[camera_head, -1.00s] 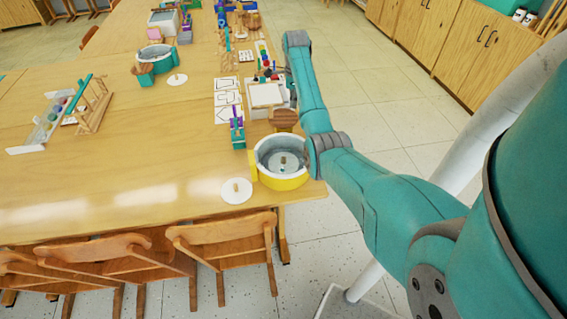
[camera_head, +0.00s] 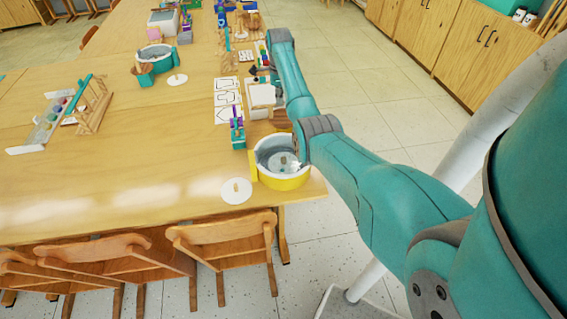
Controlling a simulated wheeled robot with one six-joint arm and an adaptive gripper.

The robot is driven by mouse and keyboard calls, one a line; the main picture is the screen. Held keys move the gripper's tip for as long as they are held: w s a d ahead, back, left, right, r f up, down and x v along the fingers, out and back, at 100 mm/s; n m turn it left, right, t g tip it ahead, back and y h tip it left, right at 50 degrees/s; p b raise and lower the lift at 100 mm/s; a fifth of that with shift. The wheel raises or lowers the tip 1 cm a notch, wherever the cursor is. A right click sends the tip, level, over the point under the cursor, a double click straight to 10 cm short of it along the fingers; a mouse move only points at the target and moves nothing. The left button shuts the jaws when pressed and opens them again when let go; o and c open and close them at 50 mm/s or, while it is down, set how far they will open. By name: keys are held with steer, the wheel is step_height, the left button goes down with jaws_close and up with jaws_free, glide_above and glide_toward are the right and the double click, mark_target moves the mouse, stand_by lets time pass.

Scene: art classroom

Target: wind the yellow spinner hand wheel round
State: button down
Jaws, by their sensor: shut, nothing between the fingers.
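The yellow spinner (camera_head: 282,181) is a round yellow tub with a grey inside, near the table's right front corner. A pale disc with a small peg (camera_head: 284,160) sits inside it. Its brown wooden hand wheel (camera_head: 281,119) is just behind the tub, and my arm covers part of it. My teal arm reaches in from the right, past the tub's right side, and its far end is above the table beyond the wheel.
A white disc with a peg (camera_head: 236,190) lies left of the tub. White cards (camera_head: 226,99), a purple-and-green clamp (camera_head: 237,130) and a white block (camera_head: 261,95) are behind. A teal spinner (camera_head: 145,76) stands farther back. Chairs (camera_head: 222,235) line the front edge.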

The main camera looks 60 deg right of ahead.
mark_target(270, 106)
steer(key=shift+w+a, duration=0.35)
steer(key=shift+a, duration=0.3)
steer(key=shift+w+a, duration=0.3)
steer(key=shift+a, duration=0.35)
steer(key=shift+s+a, duration=0.15)
steer(key=shift+a, duration=0.55)
steer(key=shift+s+a, duration=0.1)
steer(key=shift+a, duration=0.6)
steer(key=shift+s+a, duration=0.95)
steer(key=shift+s, duration=0.15)
steer(key=c, duration=1)
jaws_free()
steer(key=shift+c, duration=0.2)
